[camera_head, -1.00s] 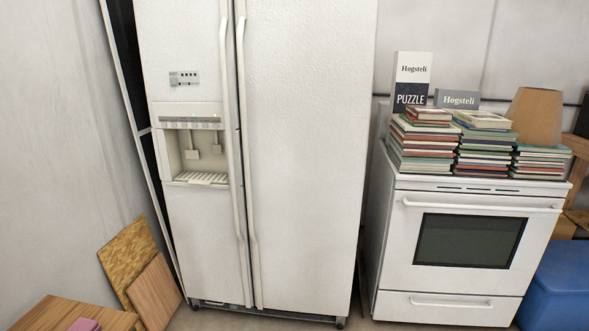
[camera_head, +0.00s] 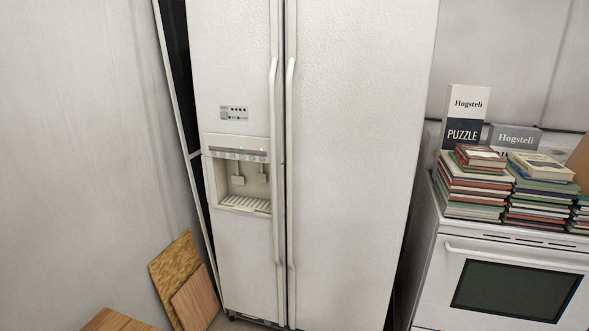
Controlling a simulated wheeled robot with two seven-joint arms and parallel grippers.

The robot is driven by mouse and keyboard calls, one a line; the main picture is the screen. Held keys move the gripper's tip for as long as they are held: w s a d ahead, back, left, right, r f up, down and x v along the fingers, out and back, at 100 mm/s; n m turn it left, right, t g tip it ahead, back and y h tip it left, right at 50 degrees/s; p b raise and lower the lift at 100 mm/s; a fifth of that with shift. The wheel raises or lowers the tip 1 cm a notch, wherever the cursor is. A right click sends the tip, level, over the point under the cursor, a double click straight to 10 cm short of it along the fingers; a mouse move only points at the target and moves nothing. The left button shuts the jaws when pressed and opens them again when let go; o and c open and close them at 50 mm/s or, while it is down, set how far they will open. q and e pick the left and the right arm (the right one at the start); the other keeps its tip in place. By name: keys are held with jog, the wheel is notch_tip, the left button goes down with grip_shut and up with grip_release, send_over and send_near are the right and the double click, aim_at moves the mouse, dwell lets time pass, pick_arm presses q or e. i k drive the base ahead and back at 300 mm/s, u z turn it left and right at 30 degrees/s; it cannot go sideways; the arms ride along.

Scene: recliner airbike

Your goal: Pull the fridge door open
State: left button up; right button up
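A white side-by-side fridge stands upright in the middle of the head view. Its narrow left door (camera_head: 235,60) has a small control panel and a recessed dispenser (camera_head: 240,180). Its wide right door (camera_head: 355,150) is plain. Both doors look shut. Two long vertical handles, the left handle (camera_head: 274,170) and the right handle (camera_head: 291,170), run side by side along the seam between the doors. Neither of my grippers is in view, and nothing touches the handles.
A white oven (camera_head: 500,285) with stacks of books (camera_head: 474,185) and a puzzle box (camera_head: 465,115) stands to the right of the fridge. Wooden boards (camera_head: 178,270) lean at the lower left, near a wooden surface (camera_head: 115,320). A pale wall (camera_head: 80,130) is on the left.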

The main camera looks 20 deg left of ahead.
aim_at(358, 72)
jog(key=u, duration=0.6)
jog(key=i, duration=1.2)
jog(key=u, duration=1.05)
